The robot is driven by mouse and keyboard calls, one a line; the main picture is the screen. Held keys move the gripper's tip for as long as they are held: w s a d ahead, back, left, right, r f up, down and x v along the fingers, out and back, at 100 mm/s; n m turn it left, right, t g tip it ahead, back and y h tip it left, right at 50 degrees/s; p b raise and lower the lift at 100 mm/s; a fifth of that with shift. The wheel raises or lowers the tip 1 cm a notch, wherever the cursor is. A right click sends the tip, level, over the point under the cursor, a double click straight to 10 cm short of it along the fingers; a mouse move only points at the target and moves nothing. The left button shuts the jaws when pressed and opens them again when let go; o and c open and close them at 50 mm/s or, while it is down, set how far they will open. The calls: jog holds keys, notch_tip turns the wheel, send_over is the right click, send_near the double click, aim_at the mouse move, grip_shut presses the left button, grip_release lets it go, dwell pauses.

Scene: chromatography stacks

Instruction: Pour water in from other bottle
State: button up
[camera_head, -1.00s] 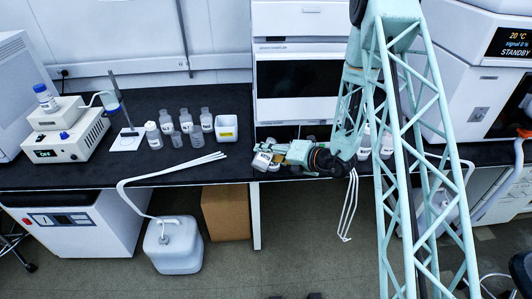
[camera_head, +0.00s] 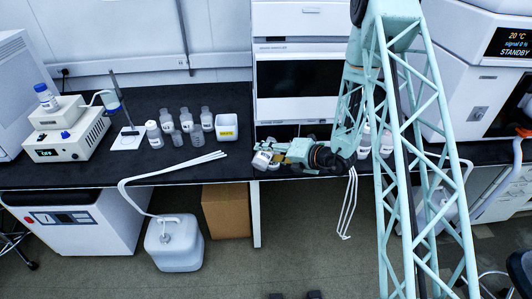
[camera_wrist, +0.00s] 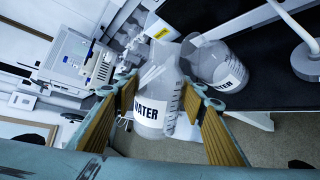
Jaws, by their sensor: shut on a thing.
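My gripper (camera_wrist: 162,115) is shut on a clear bottle (camera_wrist: 172,90) with a white WATER label, which sits between its two ribbed pads in the wrist view. A second clear bottle (camera_wrist: 205,60) with a WATER label stands just to the right of it there, on the black bench. The two bottles overlap near their tops in that view, and I cannot tell whether they touch. In the head view my gripper (camera_head: 284,157) is low at the bench's front edge, with a bottle (camera_head: 262,160) at its left end. I cannot make out the water level or any stream.
Several bottles (camera_head: 187,122) stand on the black bench (camera_head: 60,176), left of a white bin (camera_head: 227,127) with a yellow label. White tubing (camera_head: 175,171) lies along the front edge. More bottles (camera_head: 386,143) stand behind my arm. A white instrument (camera_head: 300,72) stands behind my gripper.

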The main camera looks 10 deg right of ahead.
jog(key=shift+r+p, duration=0.15)
jog(key=shift+p, duration=0.7)
jog(key=shift+w+r+m+g+y+p, duration=0.1)
jog(key=shift+r+m+g+y+p, duration=0.55)
jog(key=shift+p, duration=0.75)
dwell(3.2)
jog(key=shift+f+n+t+h+b, duration=0.3)
jog(key=shift+f+h+b, duration=0.2)
jog(key=shift+b, duration=0.85)
dwell(0.6)
jog(key=shift+f+n+t+b, duration=0.1)
jog(key=shift+n+t+b, duration=0.25)
jog(key=shift+b, duration=1)
